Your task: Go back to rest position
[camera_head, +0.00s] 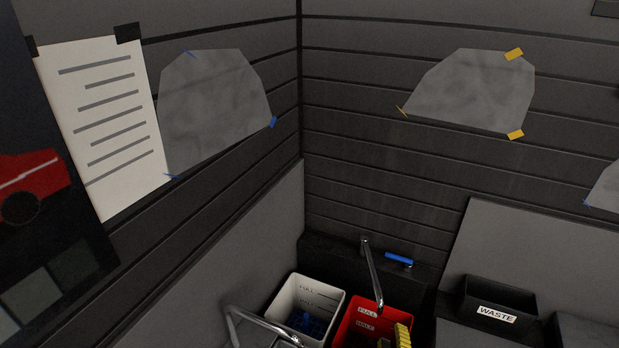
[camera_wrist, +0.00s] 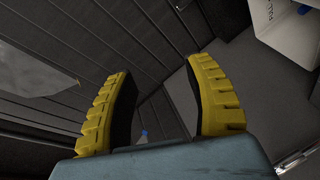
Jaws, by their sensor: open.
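My gripper (camera_wrist: 163,100) fills the lower middle of the wrist view. Its two yellow ridged fingers with dark inner pads stand wide apart, and nothing is held between them. In the wrist view the fingers face the dark slatted wall and a grey panel, touching nothing that I can see.
A white bin (camera_head: 325,285) with blue contents stands left of the red one. Metal taps (camera_head: 371,275) rise by the bins. A black WASTE box (camera_head: 497,305) is at right. Taped film pieces (camera_head: 215,105) and a paper sheet (camera_head: 105,120) hang on the walls. Space before the upper walls is clear.

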